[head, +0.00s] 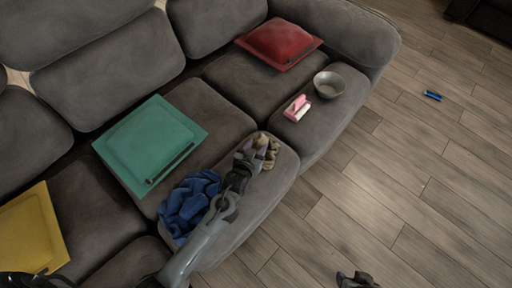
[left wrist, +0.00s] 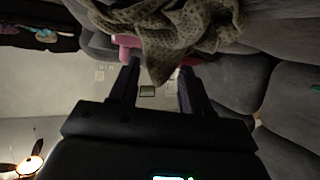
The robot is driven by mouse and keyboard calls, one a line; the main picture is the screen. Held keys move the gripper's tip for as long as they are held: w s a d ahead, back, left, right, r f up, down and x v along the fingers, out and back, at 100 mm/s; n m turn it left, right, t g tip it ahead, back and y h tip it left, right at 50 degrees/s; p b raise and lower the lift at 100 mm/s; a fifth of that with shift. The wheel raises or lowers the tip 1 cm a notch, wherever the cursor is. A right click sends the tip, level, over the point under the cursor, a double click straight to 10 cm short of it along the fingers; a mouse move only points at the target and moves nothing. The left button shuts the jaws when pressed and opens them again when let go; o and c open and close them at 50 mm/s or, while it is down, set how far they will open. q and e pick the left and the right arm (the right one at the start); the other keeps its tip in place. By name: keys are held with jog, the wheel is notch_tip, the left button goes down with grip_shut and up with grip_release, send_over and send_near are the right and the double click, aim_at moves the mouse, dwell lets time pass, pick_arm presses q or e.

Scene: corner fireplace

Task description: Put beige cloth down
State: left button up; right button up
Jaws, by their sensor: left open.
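The beige cloth (head: 268,149) lies crumpled on the grey sofa's front seat end in the head view. It also shows in the left wrist view (left wrist: 180,28), dotted and bunched, just beyond the fingertips. My left gripper (head: 249,158) is at the near side of the cloth, with its fingers apart; in the left wrist view its two dark fingers (left wrist: 156,75) are spread. Whether a finger still touches the cloth I cannot tell. A dark gripper part, seemingly my right one (head: 357,280), shows at the bottom edge of the head view; its jaws are unclear.
A blue cloth (head: 188,205) lies beside my left arm on the sofa (head: 228,97). Green (head: 150,142), red (head: 279,42) and yellow (head: 32,230) cushions, a pink-and-white item (head: 297,108) and a grey bowl (head: 329,84) rest there too. A blue object (head: 433,95) lies on the open wood floor.

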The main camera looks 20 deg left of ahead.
pick_arm(q)
jog(key=shift+r, duration=0.1)
jog(key=shift+s+r, duration=0.1)
jog(key=shift+r, duration=0.05)
jog(key=s+a+r+m+g+p, duration=0.1)
jog(key=s+r+g+p, duration=0.1)
jog(key=s, duration=0.7)
jog(key=s+a+r+g+p, duration=0.1)
jog(key=s+r+g, duration=0.3)
jog(key=s, duration=0.6)
jog(key=s+a+r+m+g+h+p, duration=0.1)
jog(key=s+r+g, duration=0.3)
jog(key=s, duration=0.6)
jog(key=shift+s+a+r+m+p, duration=0.15)
jog(key=shift+a+m+p, duration=0.15)
jog(key=shift+p, duration=0.5)
notch_tip(320, 180, up, 54)
jog(key=p, duration=5.4)
jog(key=shift+r, duration=0.2)
jog(key=shift+f, duration=0.15)
